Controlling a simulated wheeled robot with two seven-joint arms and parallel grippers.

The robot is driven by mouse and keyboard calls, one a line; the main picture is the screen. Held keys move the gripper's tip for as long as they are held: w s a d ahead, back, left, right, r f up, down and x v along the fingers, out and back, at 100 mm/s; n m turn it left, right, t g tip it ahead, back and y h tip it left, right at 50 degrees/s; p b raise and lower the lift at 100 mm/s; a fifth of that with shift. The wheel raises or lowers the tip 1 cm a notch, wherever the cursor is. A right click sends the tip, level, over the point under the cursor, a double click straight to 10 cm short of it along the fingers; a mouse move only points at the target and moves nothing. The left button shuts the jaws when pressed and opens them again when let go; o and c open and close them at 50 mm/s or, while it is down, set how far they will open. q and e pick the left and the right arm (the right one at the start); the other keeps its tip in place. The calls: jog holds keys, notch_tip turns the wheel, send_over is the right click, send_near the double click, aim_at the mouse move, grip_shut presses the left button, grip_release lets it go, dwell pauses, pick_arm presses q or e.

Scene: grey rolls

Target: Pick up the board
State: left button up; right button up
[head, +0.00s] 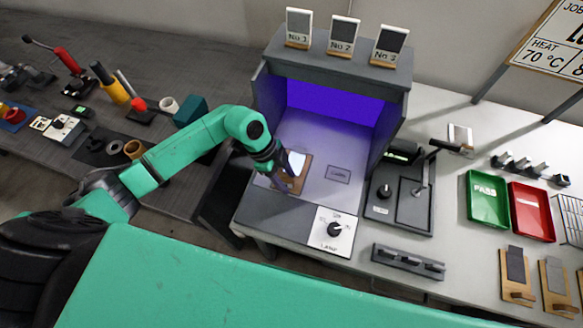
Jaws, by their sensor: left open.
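A small brown board (303,181) with a pale, bright patch lies on the floor of the purple-lit booth (262,102), towards its left side. My left gripper (287,177) reaches in from the left and is open at the board, its fingers over the board's left part. The gripper hides part of the board, and I cannot tell whether the fingers touch it. My right gripper is not in view.
Labelled stands, No 1 to No 3 (341,37), top the booth. A dial panel (334,231) is at its front. To the right are a black device (399,204), a green PASS tray (488,198), a red tray (532,211) and brown stands (516,289). Tools crowd the left bench.

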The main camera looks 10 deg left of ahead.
pick_arm(q)
jog(key=shift+d+f, duration=0.2)
jog(key=shift+f, duration=0.15)
grip_shut()
jog(key=shift+r, duration=0.1)
